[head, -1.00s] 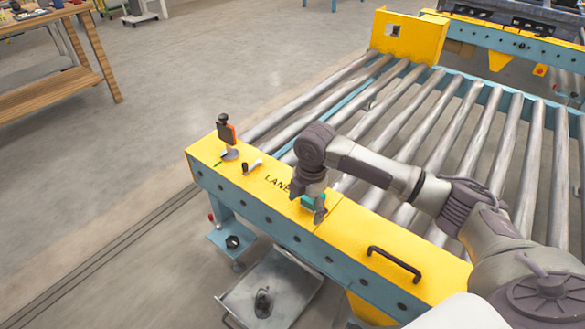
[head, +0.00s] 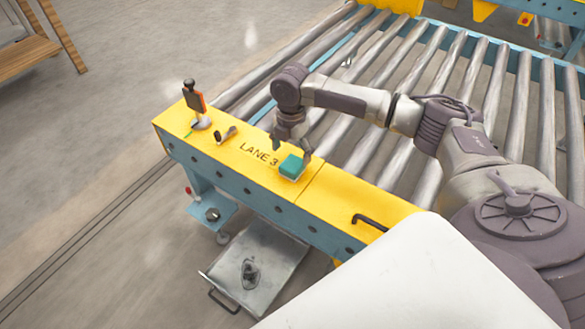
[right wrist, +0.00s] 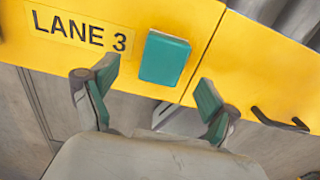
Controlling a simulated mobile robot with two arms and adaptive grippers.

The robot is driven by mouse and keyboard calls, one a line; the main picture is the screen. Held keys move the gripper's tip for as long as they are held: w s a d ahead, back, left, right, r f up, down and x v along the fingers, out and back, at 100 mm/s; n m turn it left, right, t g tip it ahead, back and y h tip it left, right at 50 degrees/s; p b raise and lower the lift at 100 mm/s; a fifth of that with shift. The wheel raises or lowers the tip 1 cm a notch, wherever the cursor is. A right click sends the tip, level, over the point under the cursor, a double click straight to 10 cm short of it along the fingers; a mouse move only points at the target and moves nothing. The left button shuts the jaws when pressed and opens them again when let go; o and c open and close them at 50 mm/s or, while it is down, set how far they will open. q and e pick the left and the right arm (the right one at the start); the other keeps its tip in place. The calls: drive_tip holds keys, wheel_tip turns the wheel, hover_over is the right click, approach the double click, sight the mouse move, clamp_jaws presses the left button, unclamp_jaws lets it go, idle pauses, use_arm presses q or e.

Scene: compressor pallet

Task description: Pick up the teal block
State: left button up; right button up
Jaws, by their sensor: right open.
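The teal block (head: 291,166) rests on the yellow top of the conveyor's end beam (head: 318,196), just right of the LANE 3 lettering. In the right wrist view the teal block (right wrist: 164,58) lies beyond my fingertips, roughly centred between them. My right gripper (head: 291,148) is above and behind the block, on its roller side. In the right wrist view this gripper (right wrist: 153,82) has its fingers spread wide with teal pads, and nothing is between them. Any gap in height between fingertips and block is hard to judge. My left gripper is not in view.
An orange-and-black device on a stand (head: 195,105) and a small dark knob (head: 225,134) stand left of the lettering. A black handle (head: 370,222) is to the right. Metal rollers (head: 430,90) stretch behind the beam. A metal tray (head: 258,262) sits low in front.

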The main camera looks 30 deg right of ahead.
sight(293, 163)
drive_tip(key=f, duration=0.1)
drive_tip(key=f+b, duration=0.1)
drive_tip(key=f, duration=0.2)
drive_tip(key=shift+s+d, duration=0.1)
drive_tip(key=shift+s, duration=0.15)
drive_tip(key=shift+f+b, duration=0.3)
drive_tip(key=shift+f, duration=0.25)
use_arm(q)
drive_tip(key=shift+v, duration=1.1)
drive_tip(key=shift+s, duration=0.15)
use_arm(e)
drive_tip(key=shift+c, duration=0.3)
drive_tip(key=c, duration=1.2)
drive_tip(key=shift+r, duration=0.1)
drive_tip(key=shift+c, duration=0.2)
drive_tip(key=shift+r, duration=0.1)
